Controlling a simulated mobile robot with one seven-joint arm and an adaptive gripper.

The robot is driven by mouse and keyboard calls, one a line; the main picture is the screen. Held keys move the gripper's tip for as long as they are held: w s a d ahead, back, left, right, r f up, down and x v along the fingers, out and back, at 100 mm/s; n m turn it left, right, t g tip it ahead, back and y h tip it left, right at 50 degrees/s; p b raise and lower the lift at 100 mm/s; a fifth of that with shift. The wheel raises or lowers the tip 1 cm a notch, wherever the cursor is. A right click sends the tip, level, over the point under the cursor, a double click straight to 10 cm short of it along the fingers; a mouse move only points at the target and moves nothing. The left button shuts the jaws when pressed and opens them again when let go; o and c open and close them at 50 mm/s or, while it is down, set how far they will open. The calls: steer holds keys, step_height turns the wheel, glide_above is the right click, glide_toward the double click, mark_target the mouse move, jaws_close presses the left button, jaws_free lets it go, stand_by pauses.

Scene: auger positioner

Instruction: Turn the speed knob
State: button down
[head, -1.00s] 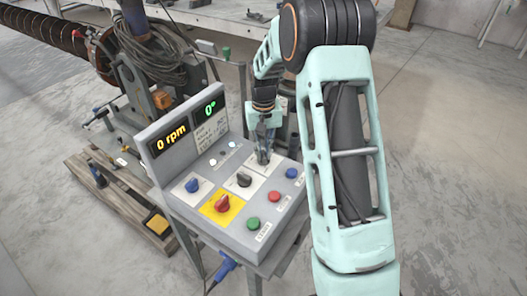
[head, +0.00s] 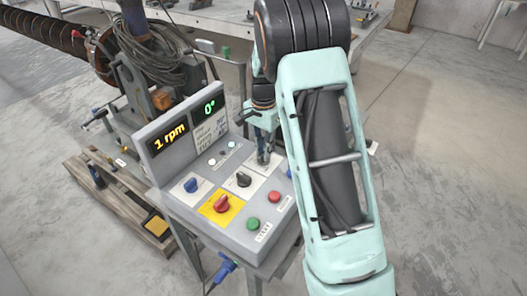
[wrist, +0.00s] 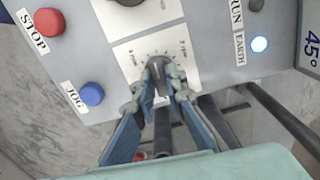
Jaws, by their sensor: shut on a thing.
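The speed knob (wrist: 158,78) is a dark knob on a white plate with a printed scale, seen in the wrist view. My gripper (wrist: 161,76) is shut on it, with a finger on each side. In the head view my gripper (head: 263,158) comes down on the far right part of the control panel (head: 231,243), and the knob is mostly hidden between the fingers. The display (head: 171,140) on the panel's upright back reads 1 rpm. A second display (head: 209,107) beside it reads 0°.
The panel also carries a blue knob (head: 191,185), a black knob (head: 243,180), a red knob on a yellow plate (head: 222,203), and a green button (head: 253,224). In the wrist view, the red stop button (wrist: 49,22) and blue jog button (wrist: 92,94) lie left of my gripper.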

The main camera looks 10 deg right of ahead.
steer(key=m, duration=0.6)
steer(key=shift+p, duration=0.35)
steer(key=shift+m, duration=0.3)
steer(key=c, duration=2)
jaws_free()
steer(key=shift+o, duration=0.2)
steer(key=shift+r, duration=0.1)
step_height(320, 180, up, 12)
